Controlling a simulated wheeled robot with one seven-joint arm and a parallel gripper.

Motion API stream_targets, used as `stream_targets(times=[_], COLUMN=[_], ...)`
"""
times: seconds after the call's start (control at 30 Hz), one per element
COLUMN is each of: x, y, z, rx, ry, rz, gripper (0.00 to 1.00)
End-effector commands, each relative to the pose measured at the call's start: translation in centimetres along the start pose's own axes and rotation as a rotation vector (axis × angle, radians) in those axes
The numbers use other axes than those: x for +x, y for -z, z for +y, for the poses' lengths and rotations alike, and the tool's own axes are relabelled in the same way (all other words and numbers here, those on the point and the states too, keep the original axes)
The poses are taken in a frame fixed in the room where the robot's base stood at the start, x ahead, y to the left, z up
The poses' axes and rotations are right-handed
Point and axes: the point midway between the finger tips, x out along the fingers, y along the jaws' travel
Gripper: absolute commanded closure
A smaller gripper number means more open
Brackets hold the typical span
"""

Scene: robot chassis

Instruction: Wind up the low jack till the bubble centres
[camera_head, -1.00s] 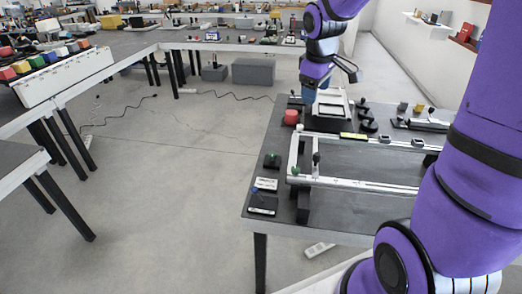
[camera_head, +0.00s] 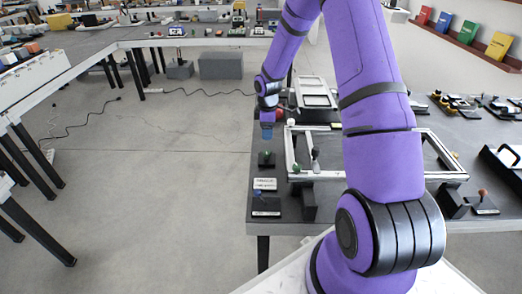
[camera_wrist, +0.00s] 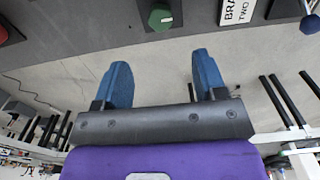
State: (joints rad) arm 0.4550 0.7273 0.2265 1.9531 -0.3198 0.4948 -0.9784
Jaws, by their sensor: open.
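My gripper (camera_head: 267,132) is at the table's left edge, left of the white chassis frame (camera_head: 290,150). The wrist view shows its two blue fingers (camera_wrist: 163,80) wide apart with nothing between them. A green knob on a dark base (camera_head: 267,158) stands near the table edge; a green knob (camera_wrist: 160,16) lies beyond the fingers in the wrist view. Another green knob (camera_head: 296,169) and a grey knob (camera_head: 315,154) are at the frame's near left corner, above a black block (camera_head: 309,202). I cannot make out the bubble or which jack is low.
A red object (camera_head: 282,115) sits behind the frame's left end. Cards (camera_head: 265,184) and a small lever plate (camera_head: 266,205) lie at the front left. A black block (camera_head: 452,203) and a brown-knobbed piece (camera_head: 483,203) are at the right.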

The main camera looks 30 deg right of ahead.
Motion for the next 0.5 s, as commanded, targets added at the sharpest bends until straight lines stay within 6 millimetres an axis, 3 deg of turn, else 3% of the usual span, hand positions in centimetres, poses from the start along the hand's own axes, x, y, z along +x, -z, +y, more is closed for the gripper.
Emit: stream_targets(times=[0.17, 0.5], x=[1.6, 7.5], y=[0.0, 0.0], z=[-0.1, -0.1], rx=[-0.001, -0.001], ry=[0.003, 0.003], rz=[0.0, -0.002], gripper=[0.35, 0.35])
